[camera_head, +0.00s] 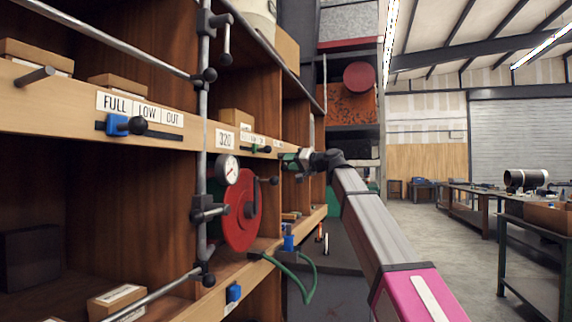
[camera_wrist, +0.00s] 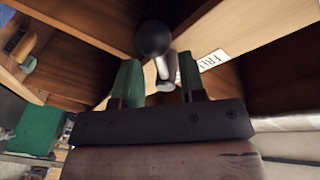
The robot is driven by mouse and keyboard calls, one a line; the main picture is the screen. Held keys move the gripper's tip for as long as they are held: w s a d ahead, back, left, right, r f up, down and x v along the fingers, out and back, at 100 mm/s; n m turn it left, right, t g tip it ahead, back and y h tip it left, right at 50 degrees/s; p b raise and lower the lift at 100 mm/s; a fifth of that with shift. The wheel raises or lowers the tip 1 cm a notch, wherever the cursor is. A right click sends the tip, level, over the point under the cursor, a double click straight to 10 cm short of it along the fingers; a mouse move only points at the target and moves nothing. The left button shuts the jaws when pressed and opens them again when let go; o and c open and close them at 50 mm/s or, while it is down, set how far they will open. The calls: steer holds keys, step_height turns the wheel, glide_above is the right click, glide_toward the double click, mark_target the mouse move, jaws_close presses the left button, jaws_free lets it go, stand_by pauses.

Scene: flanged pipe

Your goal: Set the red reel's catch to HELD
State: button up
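The red reel (camera_head: 243,210) is mounted at the front of the wooden shelving, below and left of my gripper in the head view. A small dark knob (camera_head: 272,181) sticks out to the right of the reel; I cannot tell whether it is the catch, and I read no HELD mark. My gripper (camera_head: 292,160) is beside the shelf front, beyond the reel. In the wrist view its two green fingers (camera_wrist: 158,82) stand apart. A metal rod with a black ball end (camera_wrist: 153,38) shows between and beyond them, with gaps on both sides.
A round gauge (camera_head: 228,170) and an upright metal pipe (camera_head: 201,120) stand in front of the shelves near the reel. A blue slider (camera_head: 118,125) sits under FULL, LOW, OUT labels. A green hose (camera_head: 300,290) hangs below. The floor to the right is open.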

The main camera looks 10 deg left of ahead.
steer(key=shift+x, duration=1.2)
jaws_close()
